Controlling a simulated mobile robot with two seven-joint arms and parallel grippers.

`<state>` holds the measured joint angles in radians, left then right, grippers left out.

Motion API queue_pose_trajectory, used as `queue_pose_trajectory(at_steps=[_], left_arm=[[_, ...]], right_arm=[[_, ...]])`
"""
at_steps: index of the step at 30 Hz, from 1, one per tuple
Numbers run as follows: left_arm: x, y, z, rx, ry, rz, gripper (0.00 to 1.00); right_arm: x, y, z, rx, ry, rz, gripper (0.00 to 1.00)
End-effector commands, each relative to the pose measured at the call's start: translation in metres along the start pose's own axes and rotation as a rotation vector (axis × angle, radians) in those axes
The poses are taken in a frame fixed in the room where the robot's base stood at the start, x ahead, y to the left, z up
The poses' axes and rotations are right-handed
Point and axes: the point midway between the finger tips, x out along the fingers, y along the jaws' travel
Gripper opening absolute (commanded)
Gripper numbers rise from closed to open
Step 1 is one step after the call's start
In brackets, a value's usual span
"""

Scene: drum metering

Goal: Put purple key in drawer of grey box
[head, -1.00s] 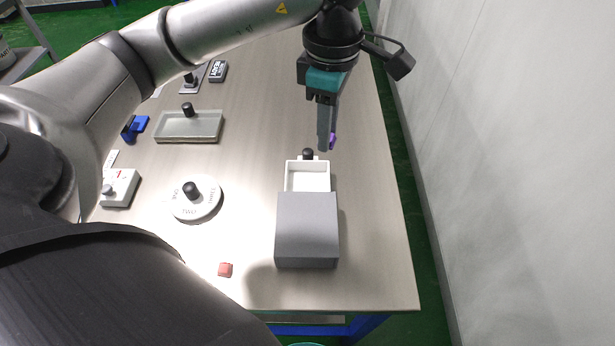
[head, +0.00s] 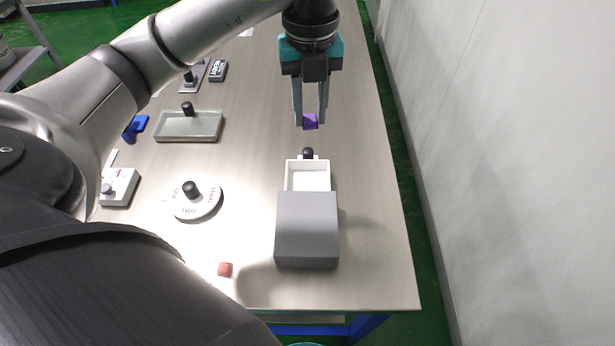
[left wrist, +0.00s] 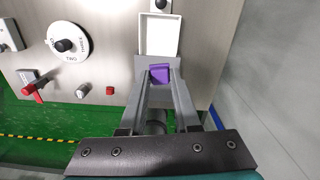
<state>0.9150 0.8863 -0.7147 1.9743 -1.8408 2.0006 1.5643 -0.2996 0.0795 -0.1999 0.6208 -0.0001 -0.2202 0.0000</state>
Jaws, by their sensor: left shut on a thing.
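My left gripper (head: 311,122) is shut on the purple key (head: 311,121), held between its fingertips above the table. The key also shows between the fingers in the left wrist view (left wrist: 160,72). The grey box (head: 307,231) stands on the table, nearer than the gripper in the head view. Its white drawer (head: 288,177) is pulled out on the side towards the gripper and looks empty. The drawer has a black knob (head: 308,154). The gripper is above and beyond the knob, apart from the drawer. My right gripper is not in view.
A round white dial (head: 208,206) with a black knob lies left of the box. A small red cube (head: 225,269) lies near the front edge. A grey-green tray (head: 205,127) and a white switch block (head: 121,188) are further left. A wall runs along the right.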

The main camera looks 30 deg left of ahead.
Motion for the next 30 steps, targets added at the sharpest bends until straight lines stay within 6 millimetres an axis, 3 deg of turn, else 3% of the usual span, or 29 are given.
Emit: queue_pose_trajectory(at_steps=[4, 10, 21, 25, 30], left_arm=[[0.001, 0.002, 0.003, -0.161, 0.002, 0.002, 0.0], [0.013, 0.004, 0.004, -0.236, 0.005, 0.006, 0.0], [0.109, 0.004, 0.003, -0.235, 0.006, 0.006, 0.0], [0.133, 0.004, 0.003, -0.233, 0.005, 0.005, 0.0], [0.145, 0.003, 0.004, -0.232, 0.003, 0.003, 0.0]], right_arm=[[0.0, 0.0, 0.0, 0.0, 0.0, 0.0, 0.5], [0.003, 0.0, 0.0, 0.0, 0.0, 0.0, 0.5], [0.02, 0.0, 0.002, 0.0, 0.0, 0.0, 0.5], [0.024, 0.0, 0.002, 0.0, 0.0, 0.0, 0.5], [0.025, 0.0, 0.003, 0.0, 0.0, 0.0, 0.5]])
